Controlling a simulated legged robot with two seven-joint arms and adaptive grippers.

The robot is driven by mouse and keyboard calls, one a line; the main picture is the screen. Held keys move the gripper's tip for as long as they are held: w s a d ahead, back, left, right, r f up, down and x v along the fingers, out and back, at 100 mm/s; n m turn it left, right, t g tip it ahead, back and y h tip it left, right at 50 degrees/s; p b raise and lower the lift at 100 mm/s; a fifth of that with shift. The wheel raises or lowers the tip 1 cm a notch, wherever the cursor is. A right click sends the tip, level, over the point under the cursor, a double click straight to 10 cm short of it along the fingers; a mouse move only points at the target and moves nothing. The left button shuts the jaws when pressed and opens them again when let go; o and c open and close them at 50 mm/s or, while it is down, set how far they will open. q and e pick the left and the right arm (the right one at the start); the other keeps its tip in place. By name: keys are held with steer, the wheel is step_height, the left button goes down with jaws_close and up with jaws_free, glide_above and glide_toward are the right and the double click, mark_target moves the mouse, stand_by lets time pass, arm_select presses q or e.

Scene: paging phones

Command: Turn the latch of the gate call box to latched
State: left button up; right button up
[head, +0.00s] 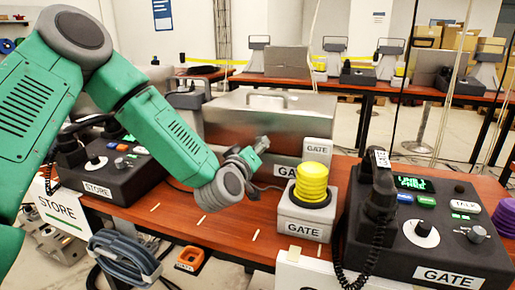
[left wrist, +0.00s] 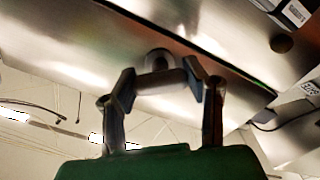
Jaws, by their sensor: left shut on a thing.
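The gate call box (head: 265,115) is a brushed-metal case with a handle on top, standing on the red-brown table; a GATE label (head: 317,150) is at its right end. My left gripper (head: 255,155) is at the front face of the case. In the left wrist view, my left gripper (left wrist: 161,82) has its two fingers on either side of the latch (left wrist: 160,60), a small metal piece with a round pivot, and is shut on it. The latch is hard to make out in the head view. My right gripper is not in view.
A yellow ribbed beacon (head: 311,182) on a grey GATE base stands right of my left gripper. A black GATE phone console (head: 430,240) with a corded handset is at the right. A STORE console (head: 115,165) is at the left. More equipment stands on a table behind.

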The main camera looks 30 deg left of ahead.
arm_select(q)
steer(key=n, duration=0.4)
steer(key=shift+s+a+f+n, duration=0.1)
steer(key=shift+a+f+n, duration=0.1)
steer(key=shift+n, duration=0.1)
steer(key=n+b, duration=0.1)
steer(key=n, duration=0.4)
steer(key=shift+a+f+n+b, duration=0.1)
steer(key=shift+n+b, duration=0.2)
steer(key=shift+b, duration=0.05)
steer(key=o, duration=1.2)
steer(key=shift+s, duration=0.1)
steer(key=shift+a, duration=0.2)
steer(key=shift+d, duration=0.1)
steer(key=v, duration=1.2)
